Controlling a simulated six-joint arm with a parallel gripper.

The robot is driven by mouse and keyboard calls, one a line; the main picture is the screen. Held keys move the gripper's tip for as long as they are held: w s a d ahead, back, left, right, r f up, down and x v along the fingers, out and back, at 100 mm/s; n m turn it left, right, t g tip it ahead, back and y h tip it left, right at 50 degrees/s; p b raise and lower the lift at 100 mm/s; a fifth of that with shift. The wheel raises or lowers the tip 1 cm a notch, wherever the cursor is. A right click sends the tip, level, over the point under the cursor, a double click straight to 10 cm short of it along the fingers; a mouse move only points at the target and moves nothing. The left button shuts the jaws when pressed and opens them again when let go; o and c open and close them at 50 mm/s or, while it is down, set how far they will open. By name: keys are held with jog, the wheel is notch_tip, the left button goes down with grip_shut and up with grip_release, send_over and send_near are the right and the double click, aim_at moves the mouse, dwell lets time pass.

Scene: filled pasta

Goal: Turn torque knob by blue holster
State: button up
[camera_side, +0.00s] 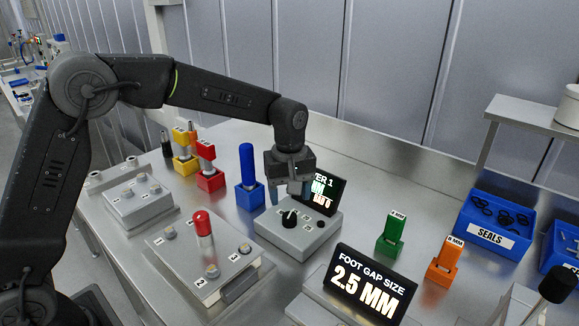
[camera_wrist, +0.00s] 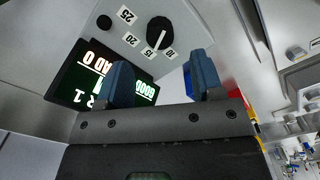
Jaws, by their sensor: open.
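The black torque knob (camera_side: 289,217) sits on top of a grey box (camera_side: 306,238), just right of the blue holster (camera_side: 249,196), which holds an upright blue tool (camera_side: 247,163). In the wrist view the knob (camera_wrist: 160,32) has a white pointer line aimed between the 15 and 10 labels, nearer 15. My gripper (camera_side: 289,193) hangs pointing down just above the knob, its blue-grey fingers apart. In the wrist view my gripper (camera_wrist: 161,78) is open and empty, with the knob beyond the gap between the fingertips. I see no contact.
A lit display (camera_side: 325,193) stands close behind the knob box, partly hidden by my gripper. A "2.5 MM" display (camera_side: 365,285) stands in front. Red (camera_side: 209,178) and yellow (camera_side: 185,163) holsters are left. Green (camera_side: 391,242) and orange (camera_side: 442,268) blocks are right.

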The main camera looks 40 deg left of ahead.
aim_at(287, 215)
notch_tip(287, 215, up, 8)
jog(key=shift+f, duration=0.15)
dwell(0.3)
jog(key=s+a+r+m+t, duration=0.1)
jog(key=s+a+r+m, duration=0.15)
jog(key=s, duration=0.35)
jog(key=s+a+r+m+t, duration=0.1)
jog(key=s+r+m+t, duration=0.15)
jog(key=s, duration=0.45)
jog(key=s+a+f+m+t, duration=0.1)
jog(key=s+m, duration=0.2)
jog(key=s, duration=0.4)
jog(key=s+a+f+m+t, duration=0.1)
jog(key=s+f+m, duration=0.1)
jog(key=s, duration=0.4)
jog(key=shift+s+a+f+m, duration=0.3)
jog(key=shift+s+m, duration=0.05)
jog(key=shift+m, duration=0.25)
